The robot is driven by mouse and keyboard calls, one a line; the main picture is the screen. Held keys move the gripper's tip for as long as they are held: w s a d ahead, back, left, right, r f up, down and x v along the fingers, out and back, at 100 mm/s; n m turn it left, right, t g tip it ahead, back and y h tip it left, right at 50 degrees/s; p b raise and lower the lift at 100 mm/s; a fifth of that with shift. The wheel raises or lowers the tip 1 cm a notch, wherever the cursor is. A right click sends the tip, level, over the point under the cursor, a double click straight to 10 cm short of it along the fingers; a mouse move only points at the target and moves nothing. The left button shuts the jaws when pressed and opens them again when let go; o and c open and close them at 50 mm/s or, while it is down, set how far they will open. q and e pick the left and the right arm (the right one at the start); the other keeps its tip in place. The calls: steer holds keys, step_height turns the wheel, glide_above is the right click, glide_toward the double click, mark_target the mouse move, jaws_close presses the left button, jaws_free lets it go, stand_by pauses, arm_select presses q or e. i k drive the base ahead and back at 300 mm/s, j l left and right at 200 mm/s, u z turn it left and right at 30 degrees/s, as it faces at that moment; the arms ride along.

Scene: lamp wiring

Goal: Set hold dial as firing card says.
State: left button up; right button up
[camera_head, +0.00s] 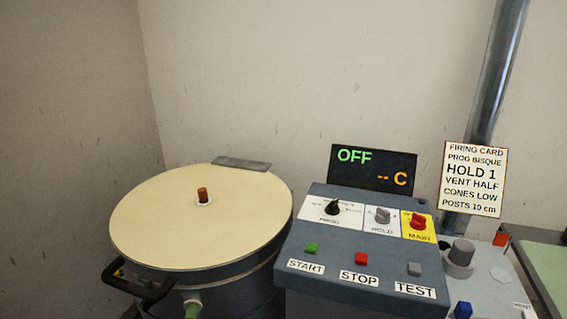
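The hold dial (382,214) is a small grey knob on a white plate labelled HOLD, on the sloped top of the grey control box (330,258). Its pointer setting is too small to read. The firing card (473,180) at the right reads PROG BISQUE, HOLD 1, VENT HALF, CONES LOW, POSTS 10 cm. The display (373,172) behind the dials shows OFF and "-- C". Neither of my grippers is in view.
A black PROG dial (333,207) and a red MAIN dial (419,221) flank the hold dial. The START (311,248), STOP (361,259) and TEST (414,269) buttons lie in front. The round kiln (155,215) stands left. A metal pipe (495,75) rises behind the card.

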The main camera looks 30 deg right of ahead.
mark_target(382, 215)
steer(key=z, duration=1.65)
